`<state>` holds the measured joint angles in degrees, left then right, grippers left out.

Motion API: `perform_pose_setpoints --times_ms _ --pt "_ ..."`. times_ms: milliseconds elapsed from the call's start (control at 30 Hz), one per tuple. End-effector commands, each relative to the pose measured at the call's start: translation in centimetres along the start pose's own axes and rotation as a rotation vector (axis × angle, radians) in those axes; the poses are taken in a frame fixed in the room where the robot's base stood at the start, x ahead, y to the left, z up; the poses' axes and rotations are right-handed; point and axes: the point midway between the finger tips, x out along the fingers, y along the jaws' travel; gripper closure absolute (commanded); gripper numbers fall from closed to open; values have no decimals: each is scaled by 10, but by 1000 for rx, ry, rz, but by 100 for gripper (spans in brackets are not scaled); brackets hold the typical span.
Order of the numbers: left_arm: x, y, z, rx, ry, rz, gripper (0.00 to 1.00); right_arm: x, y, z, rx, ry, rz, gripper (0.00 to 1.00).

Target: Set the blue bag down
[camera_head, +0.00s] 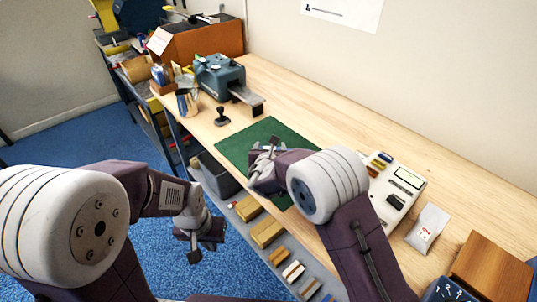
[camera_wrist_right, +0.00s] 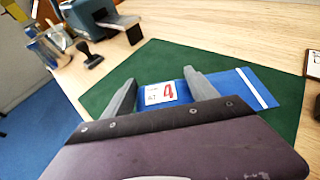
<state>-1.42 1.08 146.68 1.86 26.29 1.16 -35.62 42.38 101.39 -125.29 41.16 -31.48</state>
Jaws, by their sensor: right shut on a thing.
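The blue bag (camera_wrist_right: 243,88) shows in the right wrist view, with a white label bearing a red 4 and a pale stripe near its right end. My right gripper (camera_wrist_right: 160,78) is shut on it, one finger on each side of the label. The bag is over the green mat (camera_wrist_right: 165,58); I cannot tell whether it touches the mat. In the head view my right gripper (camera_head: 272,148) is above the mat (camera_head: 236,147), and the bag is hidden. My left gripper (camera_head: 195,250) hangs off the bench's front edge, away from the bag; its jaw opening is unclear.
A blue-grey machine (camera_head: 220,75) and a black-handled stamp (camera_head: 221,116) stand beyond the mat. A pale device (camera_head: 395,190), a white packet (camera_head: 428,226) and a wooden box (camera_head: 490,266) stand to the right. A lower shelf holds several small boxes. The bench's back strip is clear.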

Motion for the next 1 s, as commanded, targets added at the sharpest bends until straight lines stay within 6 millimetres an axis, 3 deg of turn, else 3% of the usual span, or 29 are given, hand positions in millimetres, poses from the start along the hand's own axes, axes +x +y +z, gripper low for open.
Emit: perform_pose_setpoints --times_ms 200,433,833,867,933,1000 --pt "-1 0 0 0 0 0 100 4 6 -5 0 -1 -1 75" --pt "0 0 0 0 0 0 100 18 6 -38 -1 0 -2 75" --pt "6 0 1 0 0 0 100 20 6 -44 1 -1 -1 75" --pt "6 0 1 0 0 0 100 20 6 -44 1 -1 -1 30" --pt "4 0 0 0 0 0 100 20 6 -43 1 -1 -1 11" --pt "4 0 0 0 0 0 100 20 6 -43 1 -1 -1 11"
